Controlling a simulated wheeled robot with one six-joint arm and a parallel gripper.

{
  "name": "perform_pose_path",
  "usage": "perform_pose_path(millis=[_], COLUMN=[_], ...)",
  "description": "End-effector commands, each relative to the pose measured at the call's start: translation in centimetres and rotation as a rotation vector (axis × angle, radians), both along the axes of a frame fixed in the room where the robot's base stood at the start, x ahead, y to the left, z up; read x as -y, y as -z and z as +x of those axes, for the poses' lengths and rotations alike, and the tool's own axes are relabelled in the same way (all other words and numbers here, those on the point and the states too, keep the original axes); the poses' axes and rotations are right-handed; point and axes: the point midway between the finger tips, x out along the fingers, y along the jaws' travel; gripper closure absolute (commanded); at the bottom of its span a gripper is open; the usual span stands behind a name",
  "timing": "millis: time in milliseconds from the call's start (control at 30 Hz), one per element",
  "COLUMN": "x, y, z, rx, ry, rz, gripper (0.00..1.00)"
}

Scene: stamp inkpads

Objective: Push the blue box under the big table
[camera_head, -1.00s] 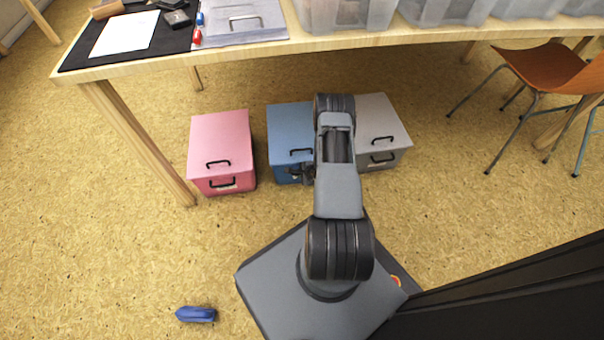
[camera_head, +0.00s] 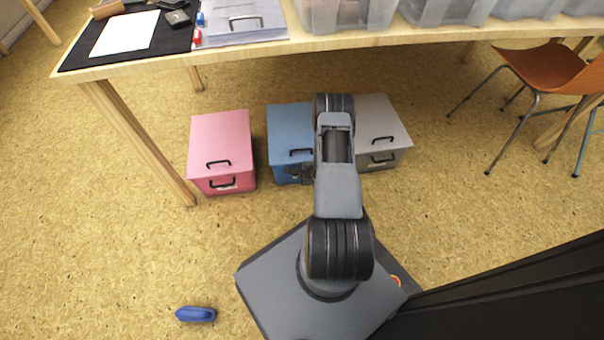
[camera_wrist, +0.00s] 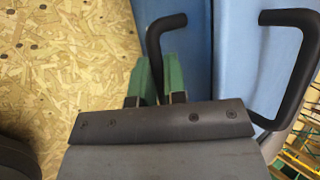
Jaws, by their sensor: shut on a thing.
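The blue box (camera_head: 288,130) stands on the floor between a pink box and a grey box, near the front edge of the big table (camera_head: 330,42). My arm hides part of its right side in the head view. In the wrist view the blue box (camera_wrist: 233,60) fills the right half, with two black handles. My gripper (camera_wrist: 158,78) has its green fingers close together at the left black handle (camera_wrist: 155,40) and is shut on it. The fingertips are partly hidden by the handle and the gripper body. In the head view my gripper (camera_head: 302,174) is at the box's front.
The pink box (camera_head: 220,140) is left of the blue box with a gap. The grey box (camera_head: 385,125) is close on its right. A table leg (camera_head: 140,145) stands left, a brown chair (camera_head: 545,75) right. A blue object (camera_head: 196,314) lies on the floor. Floor behind the boxes is clear.

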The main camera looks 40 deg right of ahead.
Motion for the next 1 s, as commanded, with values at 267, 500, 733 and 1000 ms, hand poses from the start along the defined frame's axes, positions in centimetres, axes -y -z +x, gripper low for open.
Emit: perform_pose_path(millis=[267,500,733,1000], x=[-0.81,-0.78,-0.74,-0.68], y=[-0.02,-0.04,-0.03,-0.08], z=[0.25,0.26,0.25,0.30], rx=[0.003,0.002,0.002,0.003], ry=[-0.003,-0.001,0.001,0.002], rz=[-0.001,-0.001,-0.001,-0.002], gripper=[1.00,0.83,0.61,0.58])
